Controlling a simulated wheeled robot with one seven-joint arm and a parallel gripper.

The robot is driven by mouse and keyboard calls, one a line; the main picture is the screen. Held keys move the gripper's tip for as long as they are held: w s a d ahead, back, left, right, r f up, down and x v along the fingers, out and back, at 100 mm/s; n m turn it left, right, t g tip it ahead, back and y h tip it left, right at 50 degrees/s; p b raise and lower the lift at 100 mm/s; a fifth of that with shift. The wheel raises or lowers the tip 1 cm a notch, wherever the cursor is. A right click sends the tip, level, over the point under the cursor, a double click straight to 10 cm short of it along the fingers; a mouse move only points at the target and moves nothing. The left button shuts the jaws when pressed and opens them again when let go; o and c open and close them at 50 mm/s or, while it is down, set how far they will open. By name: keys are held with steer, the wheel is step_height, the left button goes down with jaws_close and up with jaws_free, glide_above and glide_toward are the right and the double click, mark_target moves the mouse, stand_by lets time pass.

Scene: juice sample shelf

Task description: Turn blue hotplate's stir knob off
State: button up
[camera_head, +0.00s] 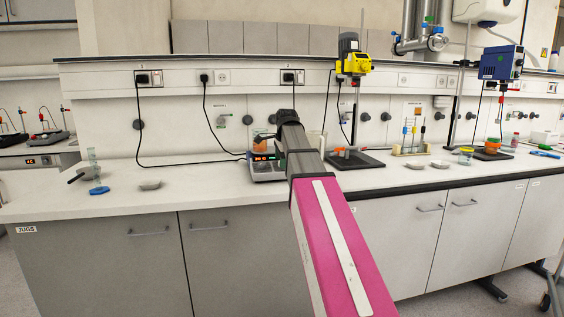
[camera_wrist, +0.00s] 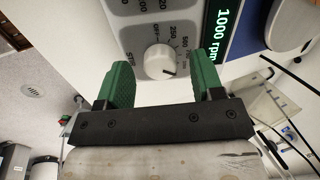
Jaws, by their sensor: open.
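The hotplate (camera_head: 268,172) stands on the bench in the head view, partly hidden behind my arm, with a lit display on its front. In the wrist view its pale grey panel fills the top, with the white round stir knob (camera_wrist: 159,61) ringed by OFF, 250 and 500 marks. A green display (camera_wrist: 222,28) beside it reads 1000 rpm. My gripper (camera_wrist: 160,70) is open, its two green fingers on either side of the knob with gaps visible. I cannot tell how deep the fingers reach around it. In the head view my arm hides most of the gripper.
A beaker with orange contents (camera_head: 261,142) is at the hotplate. A black cable runs along the bench to its left. A dark tray (camera_head: 360,160) with orange items lies to the right.

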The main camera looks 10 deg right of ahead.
steer(key=shift+w+f, duration=0.15)
steer(key=shift+f, duration=0.25)
steer(key=c, duration=0.9)
